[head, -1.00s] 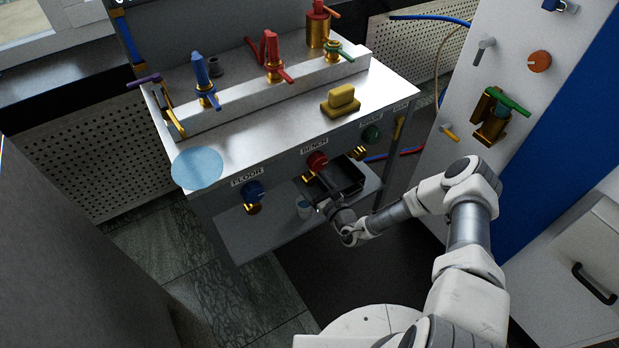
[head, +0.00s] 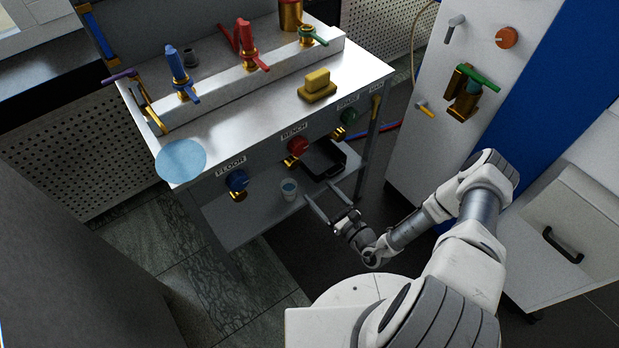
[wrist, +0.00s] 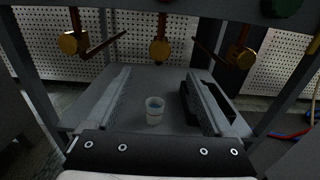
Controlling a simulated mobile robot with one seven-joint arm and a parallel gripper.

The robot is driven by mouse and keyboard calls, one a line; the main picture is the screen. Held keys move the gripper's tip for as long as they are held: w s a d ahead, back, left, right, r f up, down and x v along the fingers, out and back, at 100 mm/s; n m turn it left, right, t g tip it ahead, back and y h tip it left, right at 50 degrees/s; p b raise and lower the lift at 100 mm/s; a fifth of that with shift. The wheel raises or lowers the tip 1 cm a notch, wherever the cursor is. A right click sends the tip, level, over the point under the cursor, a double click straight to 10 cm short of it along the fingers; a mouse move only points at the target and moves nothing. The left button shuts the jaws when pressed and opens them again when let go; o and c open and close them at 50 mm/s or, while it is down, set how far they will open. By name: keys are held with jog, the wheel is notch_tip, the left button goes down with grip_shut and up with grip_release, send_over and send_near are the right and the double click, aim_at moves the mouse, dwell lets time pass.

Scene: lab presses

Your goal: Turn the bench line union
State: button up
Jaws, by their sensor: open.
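The bench line union is the red round fitting (head: 298,146) with a brass piece (head: 290,162) below it, under the BENCH label (head: 294,131) on the bench's front panel. In the wrist view its brass end (wrist: 159,48) hangs at the top middle. My gripper (head: 320,190) is open and empty, its two long fingers pointing at the bench. It is in front of and below the union, apart from it. In the wrist view the fingers (wrist: 158,72) stand wide apart. The red part is not clear in the wrist view.
A blue FLOOR fitting (head: 236,180) is to the left and a green fitting (head: 337,132) to the right. On the lower shelf (head: 250,220) stand a cup (head: 289,190) and a black tray (head: 322,158). A yellow block (head: 317,87) sits on the bench top.

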jog(key=shift+v, duration=1.2)
jog(key=s+a+r+n+g+y, duration=0.2)
jog(key=r+n+g, duration=0.7)
jog(key=r, duration=0.4)
jog(key=s+a+r+n+g+y, duration=0.1)
jog(key=s+r+n+g, duration=0.2)
jog(key=r+n+g, duration=0.7)
jog(key=s+d+r+n+t+h, duration=0.3)
jog(key=s+r+h, duration=0.1)
jog(key=r, duration=0.4)
jog(key=s+d+r+n+t+h, duration=0.3)
jog(key=s+r+n+t+h, duration=0.15)
jog(key=r, duration=0.35)
jog(key=s+d+r+n+t+h, duration=0.25)
jog(key=s+r+h, duration=0.25)
jog(key=r, duration=0.3)
notch_tip(320, 180, up, 15)
jog(key=p, duration=1.5)
jog(key=shift+w+d+p, duration=0.3)
jog(key=shift+d, duration=0.05)
